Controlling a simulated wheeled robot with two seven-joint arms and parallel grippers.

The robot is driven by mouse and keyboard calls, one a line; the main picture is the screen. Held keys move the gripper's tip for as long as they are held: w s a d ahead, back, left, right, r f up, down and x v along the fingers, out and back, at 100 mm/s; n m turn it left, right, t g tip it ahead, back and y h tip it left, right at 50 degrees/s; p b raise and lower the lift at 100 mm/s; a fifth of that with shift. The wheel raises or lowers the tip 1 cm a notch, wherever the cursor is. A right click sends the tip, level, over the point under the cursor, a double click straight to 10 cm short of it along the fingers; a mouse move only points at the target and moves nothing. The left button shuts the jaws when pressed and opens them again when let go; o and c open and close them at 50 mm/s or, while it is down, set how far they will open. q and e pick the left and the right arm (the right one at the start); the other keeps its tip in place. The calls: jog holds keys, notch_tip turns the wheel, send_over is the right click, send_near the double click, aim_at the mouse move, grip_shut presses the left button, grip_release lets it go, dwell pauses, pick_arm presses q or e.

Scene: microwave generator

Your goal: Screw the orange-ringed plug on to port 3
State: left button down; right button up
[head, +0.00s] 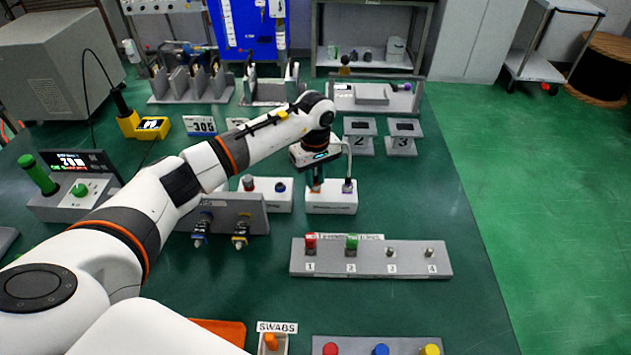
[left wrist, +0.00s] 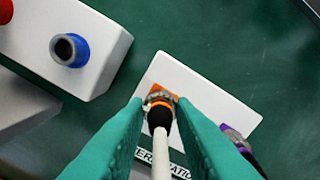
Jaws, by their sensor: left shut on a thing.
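The orange-ringed plug (left wrist: 160,98) stands at an orange patch on a white block (head: 332,207), seen from above in the left wrist view, with a pale cable leading from its dark back end. My left gripper (head: 317,187) is shut on this plug, its two teal fingers on either side. In the head view the gripper hides most of the plug. Port 3 (head: 391,252) is a small bare metal fitting on the long grey strip (head: 431,262), to the right of and nearer than the gripper. My right gripper is not in view.
On the strip, a red cap (head: 310,241) is on port 1 and a green cap (head: 351,242) on port 2; port 4 (head: 430,252) is bare. A purple-ringed plug (left wrist: 235,138) stands beside the held one. Another white block (head: 275,198) is to the left.

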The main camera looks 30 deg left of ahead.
pick_arm(q)
jog(key=n+b, duration=0.1)
jog(key=n, duration=0.1)
jog(key=shift+n, duration=0.4)
jog(key=n+b, duration=0.1)
jog(key=n, duration=0.2)
jog(key=shift+n, duration=0.3)
jog(key=n, duration=0.3)
jog(key=shift+n, duration=0.3)
jog(key=n, duration=0.2)
jog(key=shift+n+b, duration=0.35)
jog(key=shift+n, duration=0.05)
jog(key=n, duration=1)
jog(key=shift+r+n, duration=0.1)
jog(key=shift+n, duration=1.2)
jog(key=shift+p, duration=0.3)
